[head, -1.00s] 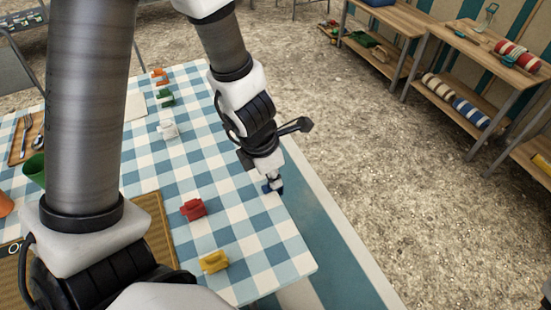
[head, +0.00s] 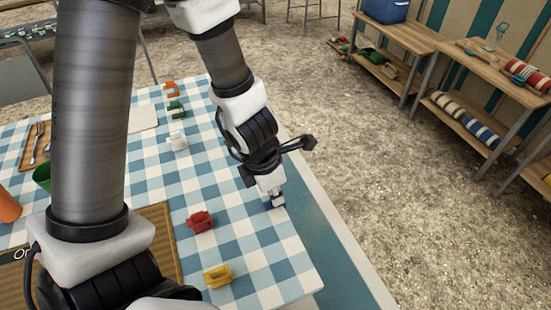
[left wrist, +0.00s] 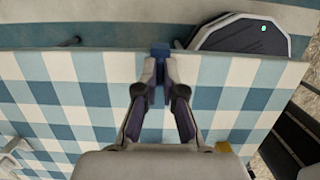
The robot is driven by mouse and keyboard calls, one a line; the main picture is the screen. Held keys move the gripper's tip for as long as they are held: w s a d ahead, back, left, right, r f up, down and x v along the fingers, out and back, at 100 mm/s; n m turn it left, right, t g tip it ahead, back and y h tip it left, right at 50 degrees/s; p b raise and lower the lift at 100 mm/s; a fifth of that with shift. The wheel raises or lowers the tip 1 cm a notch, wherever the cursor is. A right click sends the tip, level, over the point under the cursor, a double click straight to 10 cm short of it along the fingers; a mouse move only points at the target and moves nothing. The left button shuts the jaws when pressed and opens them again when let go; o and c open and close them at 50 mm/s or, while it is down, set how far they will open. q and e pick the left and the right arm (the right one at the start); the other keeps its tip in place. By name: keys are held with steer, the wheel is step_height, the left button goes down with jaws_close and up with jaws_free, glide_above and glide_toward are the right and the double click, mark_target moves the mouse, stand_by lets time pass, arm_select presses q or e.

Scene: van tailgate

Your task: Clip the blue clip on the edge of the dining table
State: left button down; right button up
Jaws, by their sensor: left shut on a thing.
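The dining table (head: 300,282) wears a blue and white checked cloth. My left gripper (head: 277,201) points down at the table's right edge. In the left wrist view its fingers (left wrist: 160,75) are closed around the blue clip (left wrist: 161,48), which reaches the table edge and overlaps it. The clip (head: 269,205) is mostly hidden by the fingers in the head view. I cannot tell whether its jaws grip the tabletop. My right gripper is not in view.
Red (head: 200,221), yellow (head: 218,276), white (head: 178,141), green (head: 176,109) and orange (head: 172,89) clips sit on the cloth. A woven placemat (head: 162,238) lies at left. Wooden shelves (head: 480,75) stand beyond open gravel (head: 390,170).

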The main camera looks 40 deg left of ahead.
arm_select(q)
steer(key=c, duration=1.2)
jaws_free()
